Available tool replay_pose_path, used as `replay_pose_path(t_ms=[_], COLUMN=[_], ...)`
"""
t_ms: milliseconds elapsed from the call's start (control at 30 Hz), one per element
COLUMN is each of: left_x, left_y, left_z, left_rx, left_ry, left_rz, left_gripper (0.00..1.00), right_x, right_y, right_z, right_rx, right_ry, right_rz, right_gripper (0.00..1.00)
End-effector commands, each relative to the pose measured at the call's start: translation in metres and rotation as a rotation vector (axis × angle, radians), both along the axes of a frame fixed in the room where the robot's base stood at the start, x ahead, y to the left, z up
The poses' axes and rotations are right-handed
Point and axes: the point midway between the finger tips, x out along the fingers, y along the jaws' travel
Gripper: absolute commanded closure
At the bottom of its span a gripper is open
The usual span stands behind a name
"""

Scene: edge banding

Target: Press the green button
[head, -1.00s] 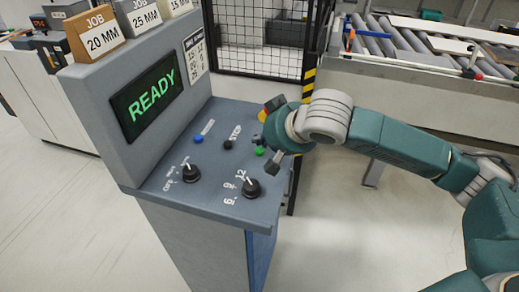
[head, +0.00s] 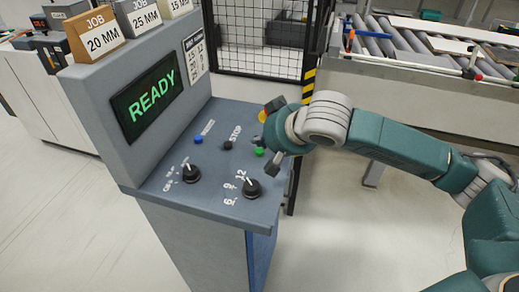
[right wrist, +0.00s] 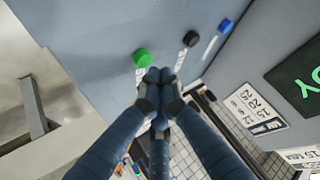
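The green button (head: 259,152) is on the sloped top of the grey control console (head: 222,205), near its right edge. In the right wrist view the green button (right wrist: 142,58) stands just beyond and left of my fingertips. My right gripper (head: 262,138) is above the console beside the button; its fingers look drawn together with nothing between them in the right wrist view (right wrist: 160,76). I see a small gap between the fingertips and the button in that view. The screen (head: 149,97) reads READY. My left gripper is not in view.
A black button (head: 227,145) marked STOP and a blue button (head: 198,139) sit left of the green one. Two black knobs (head: 191,173) (head: 251,187) are nearer the front. A yellow-black striped post (head: 309,80) and mesh fence (head: 255,40) stand behind.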

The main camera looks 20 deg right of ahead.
Motion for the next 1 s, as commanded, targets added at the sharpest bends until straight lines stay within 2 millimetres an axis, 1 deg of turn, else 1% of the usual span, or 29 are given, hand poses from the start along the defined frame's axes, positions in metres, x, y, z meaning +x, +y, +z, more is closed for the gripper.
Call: replay_pose_path(t_ms=[167, 567, 1000], left_x=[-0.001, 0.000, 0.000], left_y=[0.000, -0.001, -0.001], left_z=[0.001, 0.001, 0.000], left_rx=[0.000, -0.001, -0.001], left_ry=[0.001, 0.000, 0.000], left_rz=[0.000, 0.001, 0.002], left_gripper=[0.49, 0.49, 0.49], right_x=[0.000, 0.000, 0.000], right_y=[0.000, 0.000, 0.000], right_z=[-0.006, -0.007, -0.012], right_rx=[0.000, 0.000, 0.000], right_ry=[0.001, 0.000, 0.001], right_rz=[0.000, 0.000, 0.000], right_gripper=[1.00, 1.00, 1.00])
